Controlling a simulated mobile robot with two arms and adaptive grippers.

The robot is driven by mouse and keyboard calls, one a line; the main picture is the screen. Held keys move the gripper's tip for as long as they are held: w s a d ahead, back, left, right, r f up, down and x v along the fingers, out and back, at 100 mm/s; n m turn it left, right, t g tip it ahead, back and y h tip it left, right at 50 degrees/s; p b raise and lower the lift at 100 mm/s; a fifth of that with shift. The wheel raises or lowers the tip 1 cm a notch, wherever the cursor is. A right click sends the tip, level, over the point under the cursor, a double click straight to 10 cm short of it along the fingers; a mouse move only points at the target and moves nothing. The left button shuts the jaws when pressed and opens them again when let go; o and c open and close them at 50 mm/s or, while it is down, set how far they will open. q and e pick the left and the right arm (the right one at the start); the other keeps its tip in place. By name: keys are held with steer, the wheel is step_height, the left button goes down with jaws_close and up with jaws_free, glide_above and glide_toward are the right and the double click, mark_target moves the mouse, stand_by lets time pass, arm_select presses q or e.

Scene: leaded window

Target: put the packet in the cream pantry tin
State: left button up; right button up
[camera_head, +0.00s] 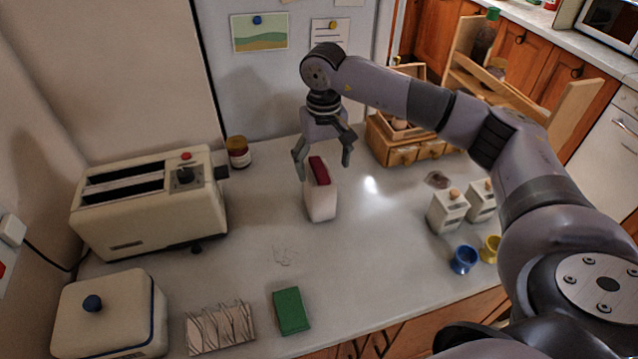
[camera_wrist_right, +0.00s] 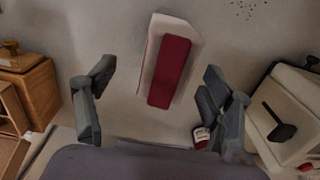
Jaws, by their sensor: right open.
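A white packet (camera_head: 320,203) with a dark red top band (camera_head: 319,170) stands on the grey counter. In the right wrist view the packet (camera_wrist_right: 150,62) lies ahead, between the lines of the fingers. My right gripper (camera_head: 323,163) is open, pointing down just above and behind the packet; its fingers (camera_wrist_right: 158,82) are apart with nothing held between them. The cream pantry tin (camera_head: 115,325) sits at the front left corner with a blue knob on its top, which looks closed. My left gripper is not in view.
A cream toaster (camera_head: 150,205) stands behind the tin, with a small jar (camera_head: 238,152) beyond it. A green box (camera_head: 291,311) and a wrinkled striped packet (camera_head: 220,326) lie near the front edge. White canisters (camera_head: 447,211) and egg cups (camera_head: 464,260) stand right.

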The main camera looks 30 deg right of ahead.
steer(key=shift+f, duration=0.75)
steer(key=f+p, duration=0.2)
steer(key=f, duration=0.1)
steer(key=f+p, duration=0.1)
steer(key=shift+w+a+f, duration=0.25)
steer(key=shift+a+f, duration=0.1)
steer(key=shift+a, duration=0.05)
steer(key=shift+f, duration=0.35)
steer(key=shift+c, duration=0.2)
steer(key=c, duration=1.6)
steer(key=shift+w, duration=0.1)
jaws_close()
steer(key=shift+r, duration=0.15)
